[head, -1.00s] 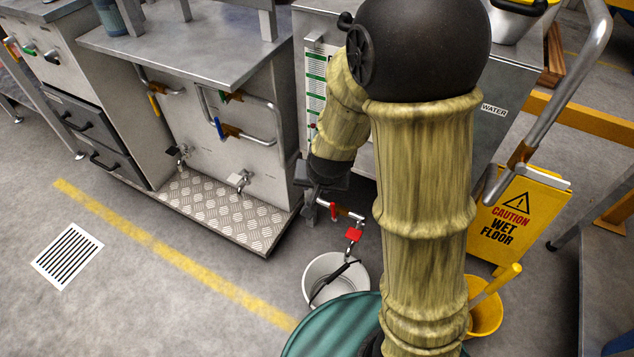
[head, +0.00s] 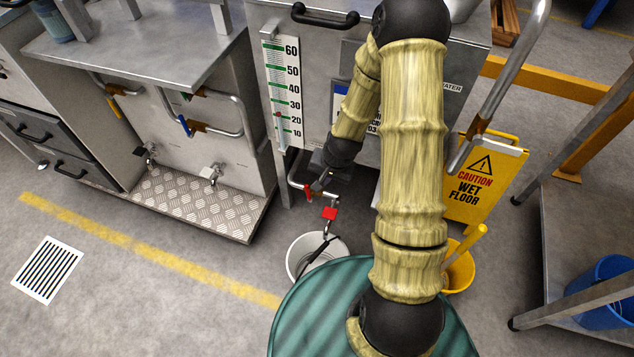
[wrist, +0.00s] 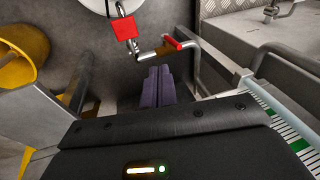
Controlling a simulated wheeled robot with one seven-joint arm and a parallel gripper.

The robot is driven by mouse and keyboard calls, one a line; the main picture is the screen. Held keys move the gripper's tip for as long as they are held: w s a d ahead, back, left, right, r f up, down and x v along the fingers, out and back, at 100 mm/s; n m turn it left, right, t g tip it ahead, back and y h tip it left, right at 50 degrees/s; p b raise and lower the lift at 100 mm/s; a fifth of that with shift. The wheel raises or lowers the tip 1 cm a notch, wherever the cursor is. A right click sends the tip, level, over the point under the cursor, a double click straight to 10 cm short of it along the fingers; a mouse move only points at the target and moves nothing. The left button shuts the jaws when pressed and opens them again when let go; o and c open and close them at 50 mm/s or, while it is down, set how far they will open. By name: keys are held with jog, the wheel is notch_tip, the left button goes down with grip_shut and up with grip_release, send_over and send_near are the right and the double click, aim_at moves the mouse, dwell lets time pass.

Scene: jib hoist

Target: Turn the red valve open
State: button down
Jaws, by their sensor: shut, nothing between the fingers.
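The red valve lever (head: 308,193) is on a thin pipe below the front of the steel tank, and looks crosswise to the pipe. In the wrist view the red lever (wrist: 174,43) sits beside a brass valve body (wrist: 158,51). My gripper (head: 321,184) is just right of the lever in the head view. Its fingers (wrist: 158,84) are together and empty, a small gap from the valve in the wrist view. Whether they touch the lever cannot be told.
A white bucket (head: 296,262) stands under the outlet. A level gauge (head: 282,90) is on the tank (head: 258,16). Blue-handled (head: 184,125) and orange-handled (head: 115,107) valves are on the left cabinet. A yellow wet-floor sign (head: 484,184) and yellow bucket (head: 462,273) stand right.

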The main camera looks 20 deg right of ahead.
jog(key=d+f+m+y+p, duration=0.1)
jog(key=d+f+m, duration=0.1)
jog(key=d+f, duration=0.1)
jog(key=shift+w+d+f, duration=0.1)
jog(key=shift+d+f, duration=0.1)
jog(key=shift+f, duration=0.1)
